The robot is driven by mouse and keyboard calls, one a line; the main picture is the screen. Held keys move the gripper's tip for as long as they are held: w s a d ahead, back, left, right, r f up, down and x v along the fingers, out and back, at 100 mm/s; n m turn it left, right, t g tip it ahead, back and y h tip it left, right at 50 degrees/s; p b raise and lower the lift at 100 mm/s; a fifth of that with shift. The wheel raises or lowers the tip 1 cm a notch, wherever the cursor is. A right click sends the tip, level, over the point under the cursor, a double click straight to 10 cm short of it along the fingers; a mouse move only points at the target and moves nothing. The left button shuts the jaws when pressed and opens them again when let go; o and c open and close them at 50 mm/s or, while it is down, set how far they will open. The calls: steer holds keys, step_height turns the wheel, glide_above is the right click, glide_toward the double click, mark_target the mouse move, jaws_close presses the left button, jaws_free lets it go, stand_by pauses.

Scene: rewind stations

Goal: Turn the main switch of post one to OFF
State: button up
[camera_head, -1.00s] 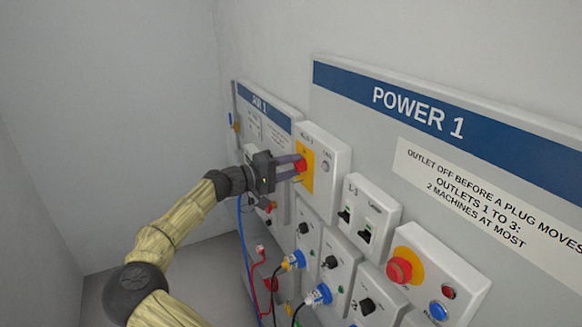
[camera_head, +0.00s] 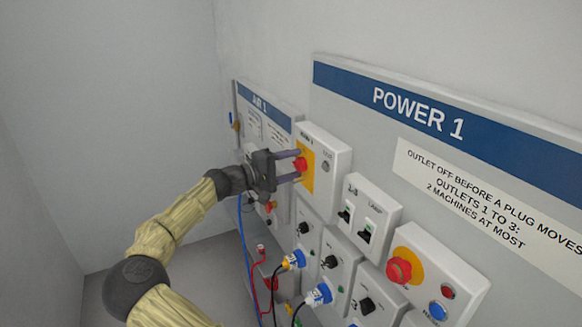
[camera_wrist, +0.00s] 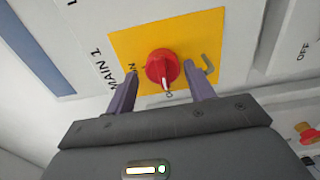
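The main switch of post one is a red rotary knob (camera_wrist: 162,69) on a yellow plate (camera_wrist: 130,43), beside the lettering MAIN 1 in the wrist view. In the head view the red knob (camera_head: 300,164) sits on a light grey box (camera_head: 335,155) left of the POWER 1 board. My gripper (camera_head: 293,166) is open in front of it. In the wrist view its two fingers (camera_wrist: 163,85) stand on either side of the knob, apart from it. The white mark on the knob points down in that view, toward the partly hidden lettering at the plate's lower edge.
A red emergency button (camera_head: 398,270) on yellow and a blue button (camera_head: 437,311) are on a box at lower right. Breaker switches (camera_head: 364,236) and plugged outlets (camera_head: 319,294) lie below the main switch. Blue and red cables hang beneath my arm.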

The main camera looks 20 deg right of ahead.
steer(key=shift+f, duration=0.45)
